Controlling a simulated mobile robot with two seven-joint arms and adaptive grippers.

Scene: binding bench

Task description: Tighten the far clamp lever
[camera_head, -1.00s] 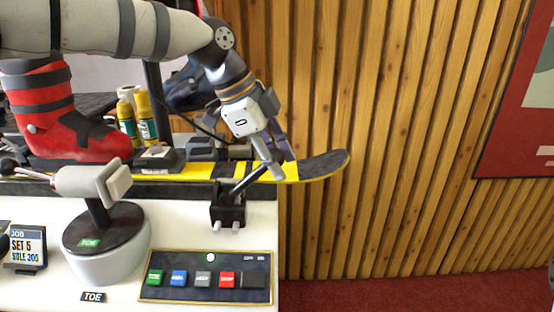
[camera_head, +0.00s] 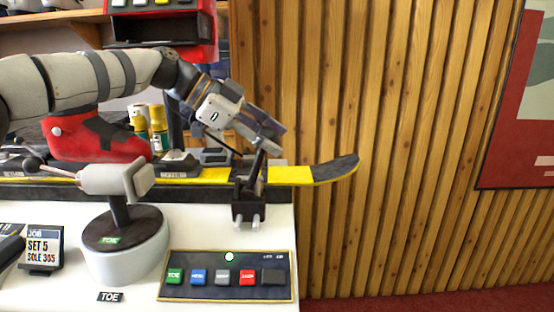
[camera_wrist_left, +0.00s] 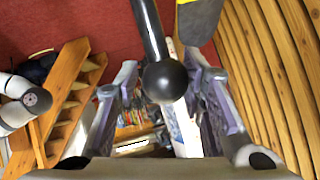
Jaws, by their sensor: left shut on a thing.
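In the left wrist view the black lever (camera_wrist_left: 151,32) runs down to a round ball knob (camera_wrist_left: 165,81) between the fingers. The finger contact on the knob is partly hidden in the head view. My right gripper is not seen.
A button panel (camera_head: 228,291) with a lit green lamp lies in front of the clamp. A round toe unit (camera_head: 125,262) stands to its left. A red boot (camera_head: 92,140) and yellow bottles (camera_head: 158,128) are behind. A slatted wood wall (camera_head: 400,130) is at right.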

